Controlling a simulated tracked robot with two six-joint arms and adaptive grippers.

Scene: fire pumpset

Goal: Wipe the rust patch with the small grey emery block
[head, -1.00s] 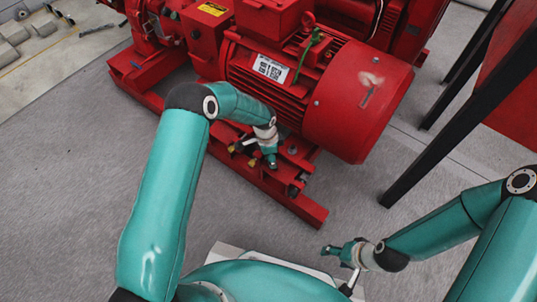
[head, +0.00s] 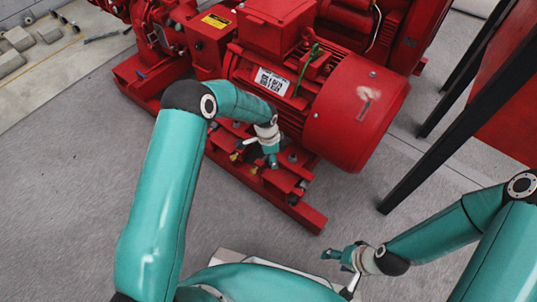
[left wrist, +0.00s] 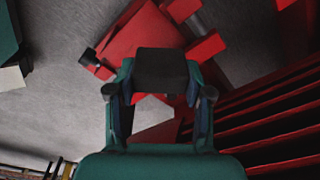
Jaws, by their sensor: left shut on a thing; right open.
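My left gripper (head: 271,158) is low in front of the red motor, over the red base frame. In the left wrist view its fingers are closed on the sides of a dark grey block (left wrist: 161,70), the emery block. In the head view I cannot make out the block. A pale smeared patch with a darker streak (head: 368,94) marks the rounded end of the red motor (head: 345,125), up and to the right of the left gripper and apart from it. I cannot tell for sure that it is the rust. My right gripper (head: 340,255) is open and empty, low in the picture.
The red base frame (head: 300,212) has bolts and small fittings near the left gripper. Black legs (head: 425,165) of a red panel stand at the right. Grey floor between the motor and the right arm is clear. Grey blocks (head: 18,38) lie at the far left.

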